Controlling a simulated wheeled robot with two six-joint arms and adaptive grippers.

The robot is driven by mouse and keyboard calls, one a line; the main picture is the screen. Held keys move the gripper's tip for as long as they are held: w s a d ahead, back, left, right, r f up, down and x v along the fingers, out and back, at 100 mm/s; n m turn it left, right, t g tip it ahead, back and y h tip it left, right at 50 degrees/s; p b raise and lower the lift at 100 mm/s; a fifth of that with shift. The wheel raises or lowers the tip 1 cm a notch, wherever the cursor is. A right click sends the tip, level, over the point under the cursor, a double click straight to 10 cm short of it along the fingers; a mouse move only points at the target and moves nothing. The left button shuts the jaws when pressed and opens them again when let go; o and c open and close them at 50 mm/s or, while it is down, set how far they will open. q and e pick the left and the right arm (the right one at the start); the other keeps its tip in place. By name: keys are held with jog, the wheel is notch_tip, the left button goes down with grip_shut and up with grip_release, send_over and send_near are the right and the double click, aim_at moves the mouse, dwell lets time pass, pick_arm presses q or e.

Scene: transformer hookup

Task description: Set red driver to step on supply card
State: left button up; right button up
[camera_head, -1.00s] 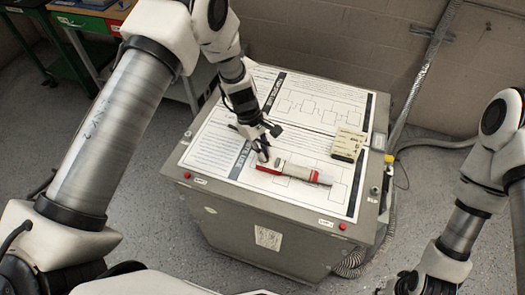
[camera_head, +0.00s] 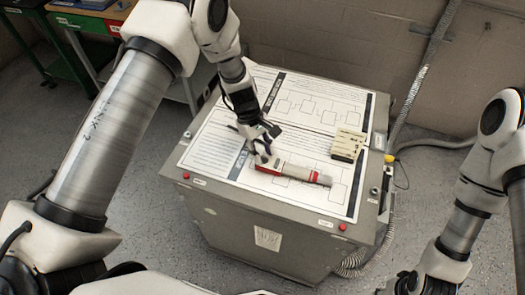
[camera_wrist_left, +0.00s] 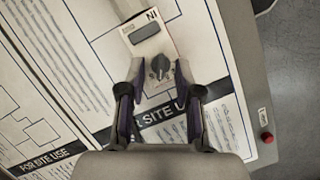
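The driver (camera_head: 300,172), a long pale box with red and grey parts, lies on the near printed sheet on the cabinet top. In the left wrist view its end has a dark dial (camera_wrist_left: 159,67) and the letters "IN". My left gripper (camera_head: 263,157) is at the driver's left end, pointing down. In the left wrist view the left gripper (camera_wrist_left: 160,95) is open, a finger on either side of the dial end; contact is unclear. Printed sheets (camera_head: 222,135) cover the top; which is the supply card I cannot tell. My right gripper (camera_head: 405,284) shows only partly at the bottom edge.

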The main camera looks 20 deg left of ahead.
pick_arm(q)
jog(key=v, duration=1.1)
jog(key=shift+r, duration=0.35)
jog(key=shift+a, duration=0.1)
